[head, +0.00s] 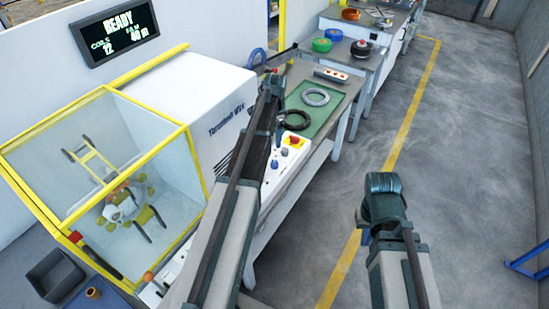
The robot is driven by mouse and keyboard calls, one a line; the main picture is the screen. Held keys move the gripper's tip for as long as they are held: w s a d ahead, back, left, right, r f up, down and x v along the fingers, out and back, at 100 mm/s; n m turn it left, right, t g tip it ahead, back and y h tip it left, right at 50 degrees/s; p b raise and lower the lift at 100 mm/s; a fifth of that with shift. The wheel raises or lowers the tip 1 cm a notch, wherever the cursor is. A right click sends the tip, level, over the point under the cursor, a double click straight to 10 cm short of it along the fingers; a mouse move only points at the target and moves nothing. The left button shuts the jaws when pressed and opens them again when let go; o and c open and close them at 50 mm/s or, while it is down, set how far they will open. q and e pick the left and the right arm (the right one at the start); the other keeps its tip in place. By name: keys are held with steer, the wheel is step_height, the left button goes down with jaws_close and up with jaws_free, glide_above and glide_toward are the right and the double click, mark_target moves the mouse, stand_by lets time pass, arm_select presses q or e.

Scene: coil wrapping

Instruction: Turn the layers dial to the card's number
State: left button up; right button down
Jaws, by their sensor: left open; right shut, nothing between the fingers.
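The control panel (285,168) is a white sloped strip on the near edge of the bench, with small knobs and a red button on a yellow base. A small dark knob (284,152) shows there; I cannot tell which knob is the layers dial, and no number is readable. My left gripper (278,132) is open, just above the panel's far end beside the knobs; its fingers are small and partly hidden by the arm. My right gripper (385,205) is shut and empty, over the floor to the right of the bench. I cannot make out a card.
The wrapping machine (185,100) with its yellow-framed clear guard stands at left, below a display (116,32) reading READY. A green mat (318,103) holds a grey ring (316,97) and a dark ring (294,120). The floor (455,130) at right is clear.

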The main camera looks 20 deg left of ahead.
mark_target(274, 162)
arm_select(q)
step_height(274, 162, down, 14)
steer(key=b, duration=1.3)
steer(key=shift+b, duration=0.4)
steer(key=shift+r, duration=0.1)
jaws_close()
